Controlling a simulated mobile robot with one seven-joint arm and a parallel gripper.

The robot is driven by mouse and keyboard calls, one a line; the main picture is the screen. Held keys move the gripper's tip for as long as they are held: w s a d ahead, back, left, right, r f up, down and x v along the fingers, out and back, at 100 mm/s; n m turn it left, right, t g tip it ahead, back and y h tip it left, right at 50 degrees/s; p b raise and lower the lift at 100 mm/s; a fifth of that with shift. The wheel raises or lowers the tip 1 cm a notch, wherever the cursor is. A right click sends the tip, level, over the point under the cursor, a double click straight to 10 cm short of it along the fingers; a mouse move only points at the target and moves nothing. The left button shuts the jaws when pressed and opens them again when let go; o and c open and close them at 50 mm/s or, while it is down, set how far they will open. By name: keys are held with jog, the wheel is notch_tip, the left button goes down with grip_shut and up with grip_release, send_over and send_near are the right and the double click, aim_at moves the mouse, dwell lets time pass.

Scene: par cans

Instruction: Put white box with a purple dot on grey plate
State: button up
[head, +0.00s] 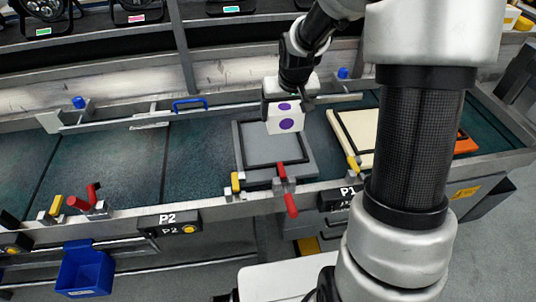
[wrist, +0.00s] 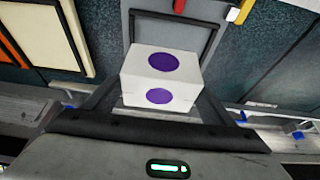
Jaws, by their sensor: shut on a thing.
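The white box (head: 285,125) with purple dots is held in my gripper (head: 287,100), above the grey plate. It also shows in the wrist view (wrist: 160,75), with one purple dot on its top face and one on the face towards the camera. My gripper (wrist: 160,108) is shut on the box, with a dark finger on each side. The grey plate (head: 246,165) with a black raised frame lies on the dark green bench surface. In the wrist view the plate (wrist: 207,20) shows behind the box, partly hidden by it. I cannot tell the exact gap between box and plate.
A cream plate (head: 355,130) with a black frame lies to the right, beside an orange plate (head: 465,143). Red clamp handles (head: 290,204) and a yellow one (head: 235,182) stand at the grey plate's front edge. The green bench to the left (head: 110,160) is clear.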

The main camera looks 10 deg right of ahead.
jog(key=b+x, duration=0.1)
jog(key=x, duration=0.2)
jog(key=d+b+x, duration=0.1)
jog(key=x, duration=0.1)
jog(key=shift+w+f+b, duration=0.1)
jog(key=shift+w+b, duration=0.2)
jog(key=shift+b, duration=0.05)
send_near(281, 147)
jog(key=shift+w+r+b, duration=0.2)
jog(key=shift+w+b, duration=0.25)
jog(key=shift+w, duration=0.25)
jog(key=shift+f+b, duration=0.35)
jog(key=shift+f, duration=1.7)
jog(key=shift+f, duration=0.25)
jog(key=o, duration=1.3)
jog(key=shift+r, duration=0.1)
